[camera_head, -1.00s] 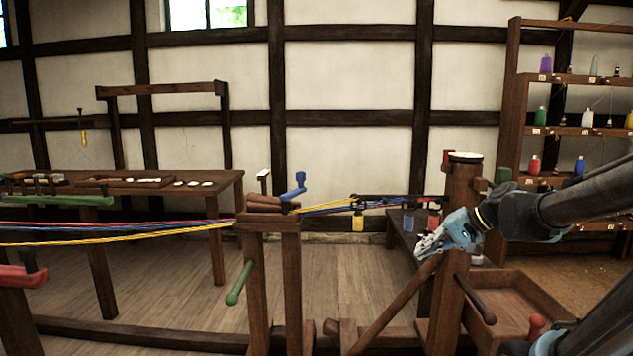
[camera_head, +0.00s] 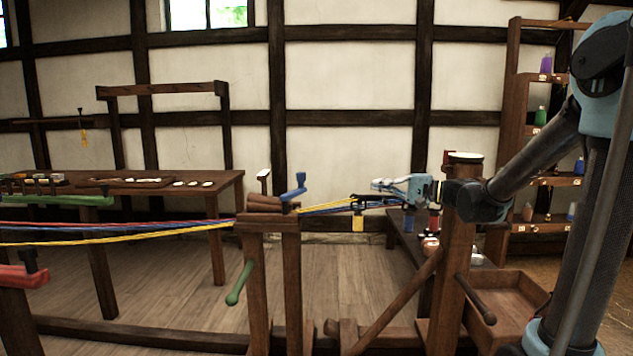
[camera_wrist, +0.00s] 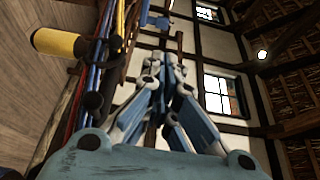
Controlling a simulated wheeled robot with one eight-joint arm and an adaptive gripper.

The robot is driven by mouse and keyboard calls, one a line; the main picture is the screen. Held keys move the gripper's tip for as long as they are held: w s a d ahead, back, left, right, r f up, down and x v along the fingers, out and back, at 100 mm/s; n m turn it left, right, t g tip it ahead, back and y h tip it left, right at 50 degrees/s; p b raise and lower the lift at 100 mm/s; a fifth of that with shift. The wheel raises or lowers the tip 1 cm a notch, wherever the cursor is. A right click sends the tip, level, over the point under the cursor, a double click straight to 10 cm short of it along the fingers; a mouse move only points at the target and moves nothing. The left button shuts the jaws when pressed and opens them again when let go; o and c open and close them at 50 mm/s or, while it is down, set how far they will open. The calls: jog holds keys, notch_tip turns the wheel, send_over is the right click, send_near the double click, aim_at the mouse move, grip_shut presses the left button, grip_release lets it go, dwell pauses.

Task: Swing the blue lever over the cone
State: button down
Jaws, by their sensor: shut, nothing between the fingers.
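The blue lever (camera_head: 294,187) stands on top of the wooden post stand in the middle of the head view. Its crank shape rises up and to the right. The cone is hard to make out; the strands run in to the stand's top beside the lever. My gripper (camera_head: 376,186) is to the right of the lever, apart from it, at about the same height and pointing left. It is shut and empty. In the wrist view the closed fingers (camera_wrist: 160,65) point up the picture, with the strands (camera_wrist: 90,70) and a yellow cylinder (camera_wrist: 58,44) to their left.
A yellow weight (camera_head: 358,222) hangs under the strands near my gripper. A green handle (camera_head: 239,283) sticks out of the stand. A thick post (camera_head: 462,215) rises beside my wrist. A table (camera_head: 215,183) is at the back left, and shelves (camera_head: 510,150) stand at the right.

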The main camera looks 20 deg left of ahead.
jog(key=w+a, duration=0.2)
jog(key=a, duration=2.1)
jog(key=shift+s+a, duration=0.1)
